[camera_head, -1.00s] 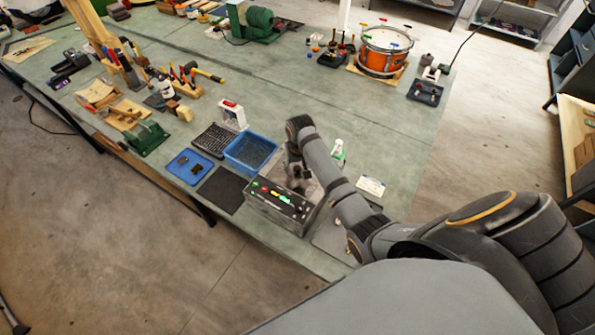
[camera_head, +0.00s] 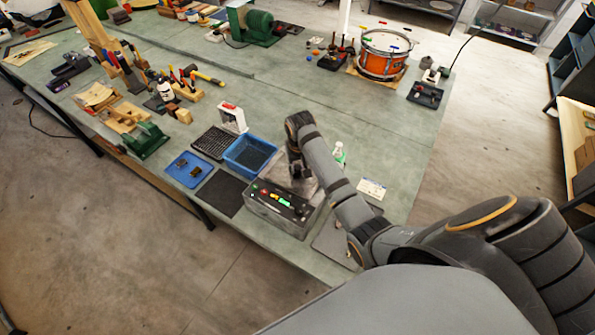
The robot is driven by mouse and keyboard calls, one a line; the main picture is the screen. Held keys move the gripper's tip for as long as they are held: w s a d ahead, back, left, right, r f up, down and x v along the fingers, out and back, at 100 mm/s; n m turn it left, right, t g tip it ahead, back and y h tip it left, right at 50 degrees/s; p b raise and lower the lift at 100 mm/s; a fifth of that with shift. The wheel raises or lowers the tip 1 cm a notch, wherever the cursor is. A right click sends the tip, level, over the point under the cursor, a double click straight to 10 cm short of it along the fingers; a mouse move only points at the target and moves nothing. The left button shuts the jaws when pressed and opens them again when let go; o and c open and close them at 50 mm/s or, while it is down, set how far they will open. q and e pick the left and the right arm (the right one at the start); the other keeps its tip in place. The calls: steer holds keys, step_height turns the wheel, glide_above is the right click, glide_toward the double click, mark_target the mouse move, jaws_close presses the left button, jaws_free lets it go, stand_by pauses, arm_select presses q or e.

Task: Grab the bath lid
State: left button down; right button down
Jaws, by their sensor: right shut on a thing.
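The bath is a grey metal box (camera_head: 270,219) with a dark control panel and coloured buttons, near the bench's front edge. Its pale metal lid (camera_head: 307,187) shows on top, partly hidden by my right arm. My right gripper (camera_head: 296,172) points down at the lid, behind the control panel, and is shut on it. The fingertips are small and dark here, so the exact grip is hard to see. My left gripper is not in view.
A blue basket (camera_head: 249,155), a black rack (camera_head: 215,142) and a blue tray (camera_head: 189,169) stand left of the bath. A green-capped bottle (camera_head: 339,153) and a white card (camera_head: 371,189) lie to the right. The bench middle is clear.

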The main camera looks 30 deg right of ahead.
steer(key=s+d+r, duration=0.1)
steer(key=r, duration=0.1)
steer(key=s+d+r+b, duration=0.1)
steer(key=r, duration=0.1)
steer(key=s+d+r+b, duration=0.1)
steer(key=r, duration=0.1)
steer(key=s+d+r+b, duration=0.2)
steer(key=s+d+r, duration=0.3)
steer(key=s, duration=0.3)
steer(key=shift+d+r, duration=0.2)
steer(key=shift+d, duration=0.1)
steer(key=shift+d, duration=0.1)
